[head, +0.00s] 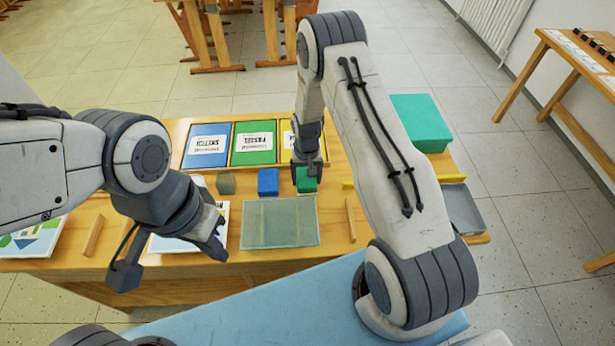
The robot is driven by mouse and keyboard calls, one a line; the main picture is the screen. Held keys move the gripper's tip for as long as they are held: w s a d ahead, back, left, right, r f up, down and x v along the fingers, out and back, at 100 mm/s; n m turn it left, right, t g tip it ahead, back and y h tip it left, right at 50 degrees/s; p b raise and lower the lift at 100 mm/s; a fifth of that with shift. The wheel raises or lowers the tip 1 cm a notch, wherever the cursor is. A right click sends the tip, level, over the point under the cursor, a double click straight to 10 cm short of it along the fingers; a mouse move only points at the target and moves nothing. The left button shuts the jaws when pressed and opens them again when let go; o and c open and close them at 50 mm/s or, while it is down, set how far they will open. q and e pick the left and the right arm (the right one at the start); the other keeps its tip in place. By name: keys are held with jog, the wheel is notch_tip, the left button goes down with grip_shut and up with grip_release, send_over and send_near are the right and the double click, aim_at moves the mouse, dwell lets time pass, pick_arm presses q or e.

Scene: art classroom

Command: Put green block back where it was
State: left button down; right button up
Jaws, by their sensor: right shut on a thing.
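The green block (306,181) is between the fingers of my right gripper (308,171), which is shut on it and reaches down from above. The block is just right of a blue block (268,182), in front of the yellow-labelled section. I cannot tell whether its underside touches the table (190,278). An olive block (226,184) stands left of the blue one. My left gripper (221,243) hangs over the table's front left part, apart from the blocks. Its fingers overlap, so its opening is unclear.
A tray with blue (208,133), green (254,130) and yellow sections lies behind the blocks. A greenish mat (279,233) lies in front. Wooden sticks (351,220) lie beside it. A teal box (420,110) and grey tray (461,209) are at the right.

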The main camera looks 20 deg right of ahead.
jog(key=shift+f, duration=0.1)
jog(key=shift+f, duration=0.15)
jog(key=o, duration=1)
jog(key=shift+o, duration=0.2)
